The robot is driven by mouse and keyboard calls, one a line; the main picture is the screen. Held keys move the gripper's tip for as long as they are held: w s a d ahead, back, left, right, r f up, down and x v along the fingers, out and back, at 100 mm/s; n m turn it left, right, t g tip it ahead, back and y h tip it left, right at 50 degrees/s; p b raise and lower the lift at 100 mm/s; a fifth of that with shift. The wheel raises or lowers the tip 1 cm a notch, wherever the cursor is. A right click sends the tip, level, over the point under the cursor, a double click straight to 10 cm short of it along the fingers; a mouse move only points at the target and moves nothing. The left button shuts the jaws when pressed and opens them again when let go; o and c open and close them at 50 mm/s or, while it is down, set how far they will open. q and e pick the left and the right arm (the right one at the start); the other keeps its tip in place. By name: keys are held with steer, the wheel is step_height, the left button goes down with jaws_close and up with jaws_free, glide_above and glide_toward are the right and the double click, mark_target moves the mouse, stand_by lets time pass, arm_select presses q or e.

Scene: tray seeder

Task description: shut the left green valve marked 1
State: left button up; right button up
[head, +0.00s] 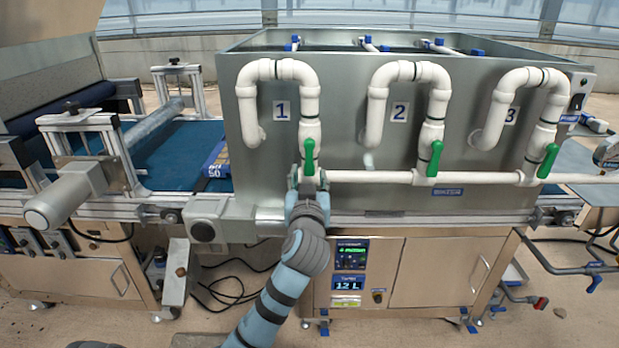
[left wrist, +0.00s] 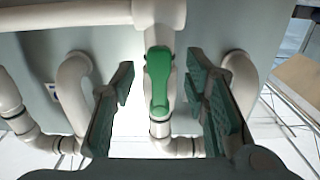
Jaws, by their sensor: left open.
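The green valve handle marked 1 (head: 309,157) sits on the white pipe below the blue number 1 label (head: 281,110), at the left of the grey tank. The handle stands nearly upright, along the vertical pipe. My left gripper (head: 307,178) is just below and in front of it. In the left wrist view the green handle (left wrist: 158,80) lies between the two open fingers of the left gripper (left wrist: 160,108), with a gap on each side. The fingers do not appear to touch it. My right gripper is not in view.
Two more green handles, at pipe 2 (head: 435,158) and pipe 3 (head: 547,160), stand to the right. A white horizontal pipe (head: 375,177) runs along the tank front (head: 345,120). A blue conveyor belt (head: 180,150) lies left of the tank.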

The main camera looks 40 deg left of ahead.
arm_select(q)
steer(key=shift+x, duration=1)
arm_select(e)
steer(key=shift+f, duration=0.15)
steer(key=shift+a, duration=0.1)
arm_select(q)
jaws_close()
steer(key=shift+r, duration=0.1)
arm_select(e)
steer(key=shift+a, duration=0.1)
